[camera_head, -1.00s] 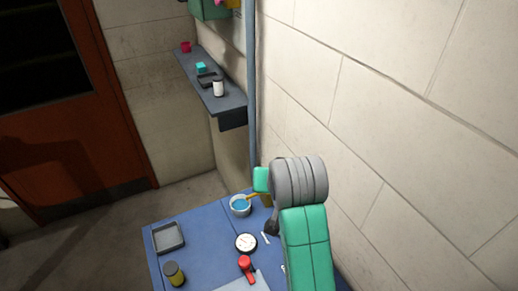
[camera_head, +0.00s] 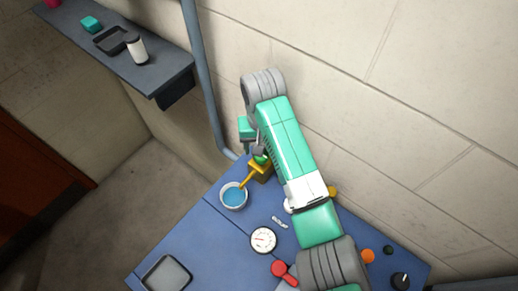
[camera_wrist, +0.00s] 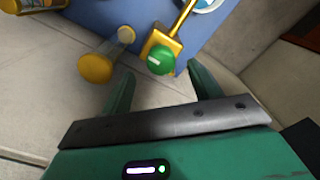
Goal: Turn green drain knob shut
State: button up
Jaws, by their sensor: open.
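The green drain knob (camera_wrist: 161,61) has a white mark and sits on a yellow valve body (camera_wrist: 158,42) with a spout. In the head view the knob (camera_head: 261,159) is partly hidden by my arm, and the yellow spout (camera_head: 250,180) reaches over a white bowl (camera_head: 234,196) of blue liquid. My gripper (camera_wrist: 160,69) is open in the wrist view, with one finger on either side of the knob's near edge. I cannot tell whether either finger touches it. The gripper also shows in the head view (camera_head: 249,147), beside the knob.
A blue bench (camera_head: 195,246) carries a round gauge (camera_head: 264,239), a red-handled part (camera_head: 279,268) and a dark tray (camera_head: 167,274). A grey pipe (camera_head: 205,85) runs down the wall near the knob. A shelf (camera_head: 170,72) is at upper left. A yellow-capped cylinder (camera_wrist: 97,67) stands left of the knob.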

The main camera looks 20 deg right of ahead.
aim_at(264, 159)
notch_tip(264, 159, down, 4)
jog(key=shift+f, duration=0.1)
jog(key=c, duration=1)
jog(key=shift+o, duration=0.2)
jog(key=n+p, duration=0.2)
jog(key=n, duration=0.1)
jog(key=shift+r+p, duration=0.3)
jog(key=shift+p, duration=0.1)
jog(key=n+p, duration=0.3)
jog(key=n, duration=0.2)
jog(key=shift+f, duration=0.1)
jog(key=n+p, duration=0.1)
jog(key=n, duration=0.4)
jog(key=shift+w, duration=0.1)
jog(key=n+p, duration=0.1)
jog(key=n, duration=0.3)
jog(key=shift+n, duration=0.4)
